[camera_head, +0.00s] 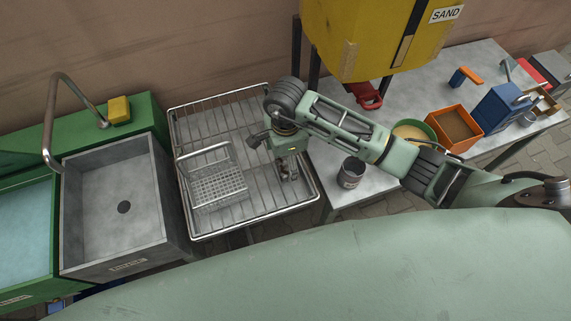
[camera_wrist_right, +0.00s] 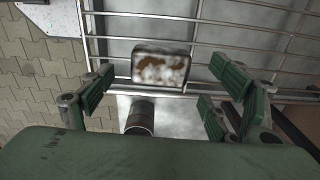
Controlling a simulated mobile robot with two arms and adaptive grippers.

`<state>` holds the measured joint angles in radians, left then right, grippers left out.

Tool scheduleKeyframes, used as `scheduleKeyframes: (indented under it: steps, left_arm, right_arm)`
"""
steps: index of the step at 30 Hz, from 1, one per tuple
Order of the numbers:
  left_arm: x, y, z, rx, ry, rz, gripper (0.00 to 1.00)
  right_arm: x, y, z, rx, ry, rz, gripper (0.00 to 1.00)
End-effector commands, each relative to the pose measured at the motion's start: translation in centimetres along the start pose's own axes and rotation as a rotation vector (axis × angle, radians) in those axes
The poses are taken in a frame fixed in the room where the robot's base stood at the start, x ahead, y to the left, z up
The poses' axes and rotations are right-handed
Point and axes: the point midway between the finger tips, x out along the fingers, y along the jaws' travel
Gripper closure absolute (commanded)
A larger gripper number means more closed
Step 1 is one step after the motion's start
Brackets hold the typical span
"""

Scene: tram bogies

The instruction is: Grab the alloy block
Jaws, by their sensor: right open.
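A block (camera_wrist_right: 160,68) with a mottled white and brown face and dark edges shows in the right wrist view, at the wire rack (camera_wrist_right: 245,42). It looks like the alloy block. My right gripper (camera_wrist_right: 165,87) is open, its green fingers spread to the left and right of the block, with gaps on both sides. I see no contact. In the head view my right gripper (camera_head: 289,173) points down over the right part of the wire rack (camera_head: 225,226), and the block cannot be made out clearly there. My left gripper is in neither view.
A wire basket (camera_head: 212,180) stands on the rack's left part. A grey sink (camera_head: 110,190) is farther left. A dark can (camera_head: 351,172) stands on the table (camera_head: 372,188) to the right. A yellow sand container (camera_head: 375,40) hangs above. An orange box (camera_head: 453,128) is farther right.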

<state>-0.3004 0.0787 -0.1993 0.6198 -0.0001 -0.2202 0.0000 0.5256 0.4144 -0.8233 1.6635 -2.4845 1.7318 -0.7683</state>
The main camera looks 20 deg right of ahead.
Motion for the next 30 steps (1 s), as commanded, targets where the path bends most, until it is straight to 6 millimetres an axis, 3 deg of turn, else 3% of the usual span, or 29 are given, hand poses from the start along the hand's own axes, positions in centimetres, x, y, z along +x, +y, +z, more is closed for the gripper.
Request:
scheduleKeyframes:
  steps: [2, 6, 15, 30]
  left_arm:
    - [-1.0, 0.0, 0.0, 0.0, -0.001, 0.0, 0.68]
    - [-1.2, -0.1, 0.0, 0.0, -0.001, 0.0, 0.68]
    - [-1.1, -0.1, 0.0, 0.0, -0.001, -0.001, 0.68]
    - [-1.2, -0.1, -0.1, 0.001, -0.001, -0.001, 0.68]
  right_arm:
    - [1.0, 0.2, 0.1, 0.002, -0.001, 0.007, 0.19]
    - [2.9, 0.1, 0.1, 0.002, -0.002, 0.003, 0.19]
    - [3.5, 0.0, 0.0, 0.001, -0.002, 0.0, 0.19]
    - [3.5, 0.0, 0.0, 0.001, -0.002, 0.0, 0.62]
